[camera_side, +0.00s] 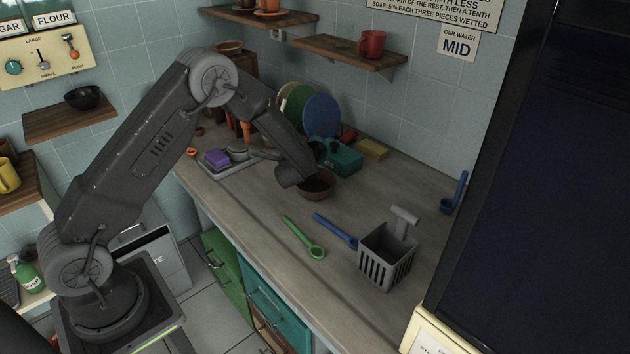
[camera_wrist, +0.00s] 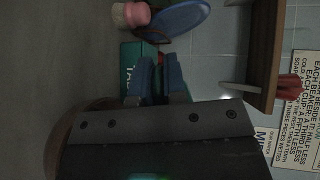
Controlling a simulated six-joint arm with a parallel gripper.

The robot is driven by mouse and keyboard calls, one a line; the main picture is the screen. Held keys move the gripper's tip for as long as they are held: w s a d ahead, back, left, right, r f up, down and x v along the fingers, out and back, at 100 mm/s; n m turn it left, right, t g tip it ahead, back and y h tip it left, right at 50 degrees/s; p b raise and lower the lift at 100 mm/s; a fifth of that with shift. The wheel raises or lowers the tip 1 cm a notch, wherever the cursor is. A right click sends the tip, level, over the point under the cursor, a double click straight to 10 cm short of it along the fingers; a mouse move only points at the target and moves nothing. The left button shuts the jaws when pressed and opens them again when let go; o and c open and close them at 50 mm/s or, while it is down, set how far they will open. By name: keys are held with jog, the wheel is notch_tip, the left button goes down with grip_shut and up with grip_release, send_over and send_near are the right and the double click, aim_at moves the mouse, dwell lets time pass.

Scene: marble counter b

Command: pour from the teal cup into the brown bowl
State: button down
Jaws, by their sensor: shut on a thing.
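The brown bowl (camera_side: 322,190) stands on the counter, partly behind my wrist in the side view. Its rim also shows in the wrist view (camera_wrist: 66,128), at the left behind my gripper body. My gripper (camera_side: 318,152) is low, just above and behind the bowl. Its two blue-grey fingers (camera_wrist: 158,80) are close together in the wrist view, with a dark teal patch between them. They are shut on the teal cup, which is mostly hidden and dark. I cannot tell its tilt or whether anything is in it or leaving it.
A teal box (camera_side: 346,160) stands close behind the bowl, with a yellow sponge (camera_side: 371,148) beside it. Plates (camera_side: 321,115) stand at the wall. A green ladle (camera_side: 304,238), a blue ladle (camera_side: 336,231) and a grey basket (camera_side: 385,258) lie nearer.

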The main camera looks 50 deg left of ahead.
jog(key=shift+s+d+r+t+y, duration=0.15)
jog(key=shift+s+d+t+y, duration=0.1)
jog(key=shift+t+y, duration=0.15)
dwell(0.3)
jog(key=shift+w+a+f+g+h, duration=0.3)
jog(key=shift+w+a+g+h, duration=0.5)
jog(key=shift+a+g+h, duration=0.15)
jog(key=shift+d+f+g+h, duration=0.1)
jog(key=shift+f+g+h, duration=0.35)
jog(key=shift+g, duration=0.1)
jog(key=shift+g+h, duration=0.3)
jog(key=shift+f, duration=0.15)
jog(key=shift+w+r+g+h, duration=0.1)
jog(key=shift+r+g+h, duration=0.25)
jog(key=shift+g+h, duration=0.5)
jog(key=shift+f+h, duration=0.1)
jog(key=shift+h, duration=0.15)
